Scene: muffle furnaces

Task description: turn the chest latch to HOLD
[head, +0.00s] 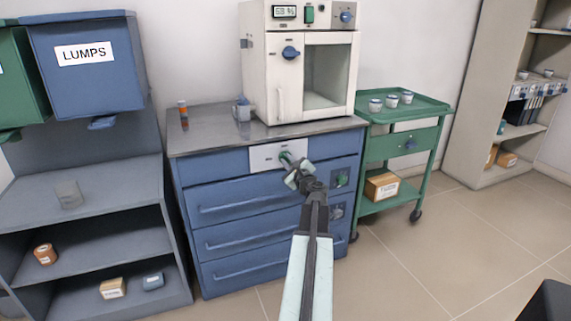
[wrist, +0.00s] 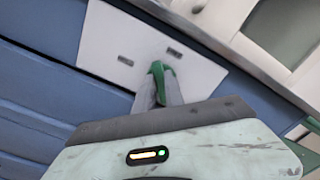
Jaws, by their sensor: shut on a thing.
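The chest (head: 224,218) is blue with several drawers and a grey top. Its latch is a green handle (head: 285,157) on a white plate (head: 262,158) at the top front. My gripper (head: 292,170) reaches the plate from the front and is shut on the green latch handle. In the wrist view the green handle (wrist: 158,72) sticks out between my fingertips, in front of the white plate (wrist: 118,45). Two small dark labels show on the plate, too small to read. The fingers hide part of the handle.
A white furnace (head: 300,62) with a blue knob stands on the chest top. A green trolley (head: 428,128) with several small jars stands at the right. Grey shelves (head: 90,190) and a LUMPS bin (head: 88,80) are at the left. The tiled floor at the right is mostly clear.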

